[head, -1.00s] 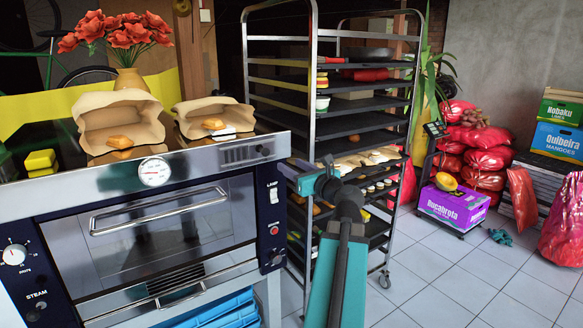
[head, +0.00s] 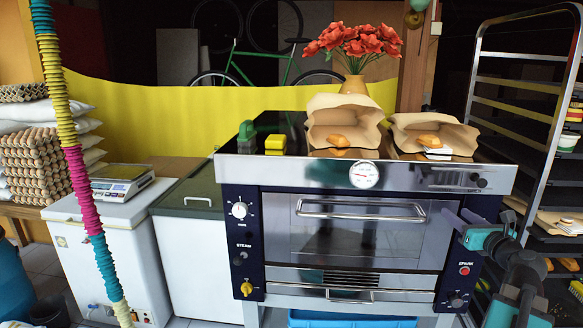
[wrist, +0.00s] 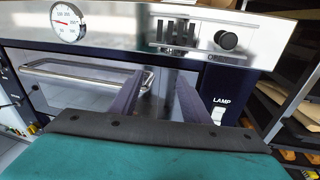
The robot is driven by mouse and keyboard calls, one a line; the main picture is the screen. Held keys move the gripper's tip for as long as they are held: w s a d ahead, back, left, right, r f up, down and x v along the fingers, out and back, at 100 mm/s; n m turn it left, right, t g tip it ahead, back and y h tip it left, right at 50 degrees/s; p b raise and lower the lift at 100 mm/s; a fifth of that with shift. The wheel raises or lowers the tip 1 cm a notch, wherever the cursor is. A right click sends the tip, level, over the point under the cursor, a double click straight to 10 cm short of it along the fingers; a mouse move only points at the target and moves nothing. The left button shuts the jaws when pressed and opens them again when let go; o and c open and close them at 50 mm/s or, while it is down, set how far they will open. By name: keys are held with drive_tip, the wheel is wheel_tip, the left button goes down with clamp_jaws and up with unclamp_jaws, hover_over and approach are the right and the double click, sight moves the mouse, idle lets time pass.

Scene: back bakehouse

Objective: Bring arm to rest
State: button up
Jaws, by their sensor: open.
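My arm with its teal and black links shows at the lower right of the head view. My gripper (head: 462,216) is in front of the right side of the steel oven (head: 320,178), near its control panel. In the wrist view the two dark fingers of my gripper (wrist: 160,82) stand apart with nothing between them. Behind them are the oven's door handle (wrist: 90,72), a round dial (wrist: 67,22) and the lamp switch (wrist: 217,114). I cannot tell whether the fingers touch the oven.
A wheeled rack (head: 548,135) with trays stands close on the right. Paper bags (head: 345,108) with bread and a vase of red flowers (head: 354,88) are on the oven. At left are a chest freezer (head: 100,240), a scale (head: 122,180) and a hanging coloured cord (head: 75,170).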

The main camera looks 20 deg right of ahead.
drive_tip(key=w+a+f+n+g+y, duration=0.1)
drive_tip(key=w+a+f+y, duration=0.2)
drive_tip(key=w+a+f, duration=0.5)
drive_tip(key=w+a+f+n+g+y, duration=0.25)
drive_tip(key=w+a+f, duration=0.25)
drive_tip(key=a+f, duration=0.75)
drive_tip(key=s+a+f+n+g+y, duration=0.1)
drive_tip(key=a+f+n+g+y, duration=0.15)
drive_tip(key=a+f, duration=0.9)
drive_tip(key=s+a+f+n+g+y, duration=0.2)
drive_tip(key=a+f+n+g, duration=0.15)
drive_tip(key=a+f, duration=0.8)
drive_tip(key=s+a+f+n+g, duration=0.4)
drive_tip(key=s+a+f+n, duration=0.25)
drive_tip(key=s+f, duration=0.3)
drive_tip(key=s+a+f+n+g, duration=0.3)
drive_tip(key=s+a+f+n, duration=0.2)
drive_tip(key=s+a+f, duration=0.4)
drive_tip(key=s+d+f+n+g+h, duration=0.1)
drive_tip(key=s+f+n+g+h, duration=0.15)
drive_tip(key=s, duration=0.35)
drive_tip(key=s+f+n+g+h, duration=0.1)
drive_tip(key=s+f+n, duration=0.25)
drive_tip(key=s, duration=0.25)
drive_tip(key=s+d+n+g+h, duration=0.2)
drive_tip(key=s+d+n, duration=0.4)
drive_tip(key=n, duration=0.6)
drive_tip(key=shift+d+g+h, duration=0.3)
drive_tip(key=shift+d+h, duration=0.05)
drive_tip(key=shift+d, duration=0.1)
